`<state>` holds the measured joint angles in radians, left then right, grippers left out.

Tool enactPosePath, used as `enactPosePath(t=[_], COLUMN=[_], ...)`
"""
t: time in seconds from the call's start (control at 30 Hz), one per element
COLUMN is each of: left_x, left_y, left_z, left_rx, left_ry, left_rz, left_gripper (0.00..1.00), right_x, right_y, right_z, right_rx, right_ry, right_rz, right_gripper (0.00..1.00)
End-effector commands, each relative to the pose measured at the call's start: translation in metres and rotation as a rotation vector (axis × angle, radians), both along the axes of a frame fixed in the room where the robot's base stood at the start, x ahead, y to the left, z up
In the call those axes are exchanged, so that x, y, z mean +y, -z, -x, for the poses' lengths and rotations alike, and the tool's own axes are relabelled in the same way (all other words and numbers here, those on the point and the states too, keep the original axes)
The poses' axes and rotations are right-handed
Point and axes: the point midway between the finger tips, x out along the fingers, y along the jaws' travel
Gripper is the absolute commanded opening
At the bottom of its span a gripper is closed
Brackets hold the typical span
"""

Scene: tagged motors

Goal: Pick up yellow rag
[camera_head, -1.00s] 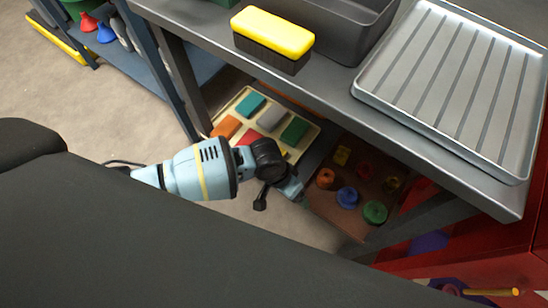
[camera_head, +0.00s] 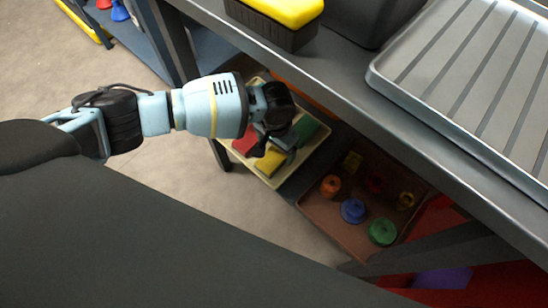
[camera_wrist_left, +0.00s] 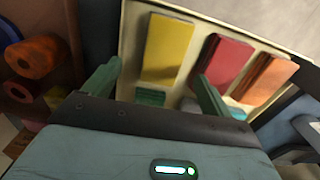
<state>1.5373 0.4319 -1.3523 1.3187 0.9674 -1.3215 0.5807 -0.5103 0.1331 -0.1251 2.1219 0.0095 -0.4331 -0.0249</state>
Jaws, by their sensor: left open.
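The yellow rag (camera_head: 267,162) lies folded in a cream tray (camera_head: 291,172) on the lower shelf, beside other coloured rags. In the left wrist view the yellow rag (camera_wrist_left: 167,48) lies in the tray (camera_wrist_left: 132,30), ahead of and between the two fingers. My left gripper (camera_wrist_left: 157,90) is open with nothing between its fingers, above the tray. In the head view my left gripper (camera_head: 277,138) hangs over the tray and hides part of it. My right gripper is in neither view.
A red rag (camera_wrist_left: 222,62) and an orange rag (camera_wrist_left: 263,80) lie next to the yellow one. A brown tray (camera_head: 325,222) of coloured round parts is beside the cream tray. The dark tabletop (camera_head: 345,75) overhangs the shelf, bearing a yellow-topped brush (camera_head: 270,25) and a ribbed metal tray (camera_head: 470,75).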

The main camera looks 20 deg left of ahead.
Motion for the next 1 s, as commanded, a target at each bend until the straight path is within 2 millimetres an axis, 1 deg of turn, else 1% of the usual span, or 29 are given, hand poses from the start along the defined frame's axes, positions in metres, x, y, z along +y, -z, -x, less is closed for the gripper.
enactPosePath(t=[0.03, 0.17, 0.23, 0.43, 0.5, 0.6, 0.9, 0.93, 1.0], left_x=[0.0, 0.0, 0.0, 0.002, 0.002, 0.002, 0.002, 0.002, 0.002], left_y=[0.005, 0.005, 0.01, 0.038, 0.047, 0.054, 0.056, 0.056, 0.056], left_z=[0.0, -0.001, -0.003, -0.012, -0.012, -0.012, -0.012, -0.012, -0.012], left_rx=[0.0, -0.002, -0.002, 0.001, 0.003, 0.001, -0.001, -0.001, -0.001], left_ry=[0.001, 0.001, 0.001, 0.0, 0.001, 0.0, 0.0, 0.0, 0.0], left_rz=[0.0, 0.002, 0.001, -0.001, -0.001, 0.001, 0.001, 0.001, 0.001], left_gripper=[0.85, 0.85, 0.85, 0.85, 0.85, 0.85, 0.85, 0.82, 0.73], right_x=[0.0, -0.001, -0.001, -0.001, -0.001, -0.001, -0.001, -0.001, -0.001], right_y=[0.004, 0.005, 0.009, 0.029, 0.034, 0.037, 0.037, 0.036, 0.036], right_z=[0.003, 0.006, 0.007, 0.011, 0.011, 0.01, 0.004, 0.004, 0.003], right_rx=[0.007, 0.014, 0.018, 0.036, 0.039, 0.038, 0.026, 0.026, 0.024], right_ry=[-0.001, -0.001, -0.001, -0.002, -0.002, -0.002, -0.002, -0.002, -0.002], right_rz=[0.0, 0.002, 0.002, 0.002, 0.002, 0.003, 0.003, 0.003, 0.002], right_gripper=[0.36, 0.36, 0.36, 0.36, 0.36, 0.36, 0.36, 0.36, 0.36])
